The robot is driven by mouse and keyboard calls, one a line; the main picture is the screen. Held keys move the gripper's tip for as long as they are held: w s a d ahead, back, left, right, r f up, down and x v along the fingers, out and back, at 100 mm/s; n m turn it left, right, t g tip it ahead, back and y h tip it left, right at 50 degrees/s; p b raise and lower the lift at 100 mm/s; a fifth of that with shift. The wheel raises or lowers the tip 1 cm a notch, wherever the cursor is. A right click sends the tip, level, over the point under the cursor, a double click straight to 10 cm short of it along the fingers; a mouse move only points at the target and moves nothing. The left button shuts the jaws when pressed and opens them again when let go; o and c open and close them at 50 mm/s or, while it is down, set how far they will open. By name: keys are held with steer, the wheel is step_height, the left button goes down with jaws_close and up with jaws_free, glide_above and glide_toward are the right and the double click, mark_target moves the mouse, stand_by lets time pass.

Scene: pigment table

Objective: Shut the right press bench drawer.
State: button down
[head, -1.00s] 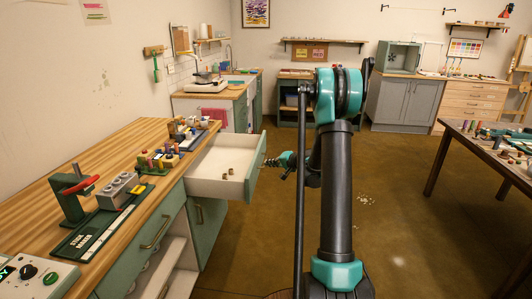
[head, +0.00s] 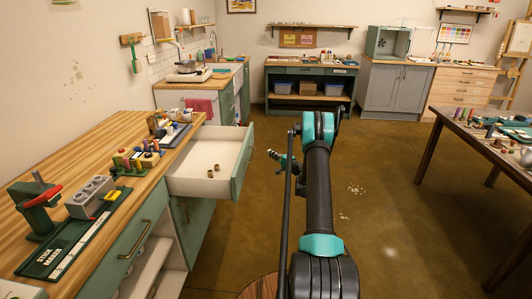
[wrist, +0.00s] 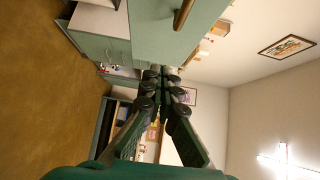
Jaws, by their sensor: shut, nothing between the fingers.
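The right press bench drawer (head: 186,184) stands pulled out from the wooden-topped bench in the head view. Its inside is white, and its green front (head: 242,162) faces right, toward my arm. Two small brown pieces (head: 214,171) lie in it. My gripper (head: 271,153) is just right of the drawer front, with a small gap showing in the picture. In the wrist view my gripper (wrist: 165,72) has its fingertips together and empty. A green panel with a brown handle (wrist: 183,14) fills the top there and appears to be the drawer front. Contact with it cannot be told.
The bench top (head: 95,155) carries a green press (head: 36,203), a grey block (head: 90,197) and several coloured pieces. A drawer with a brass handle is shut nearer me. A dark table (head: 490,150) stands at right.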

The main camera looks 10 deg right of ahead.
steer(key=s+a+x, duration=0.1)
steer(key=a+x, duration=0.1)
steer(key=x, duration=0.9)
steer(key=shift+a, duration=0.3)
steer(key=shift+s+a, duration=0.1)
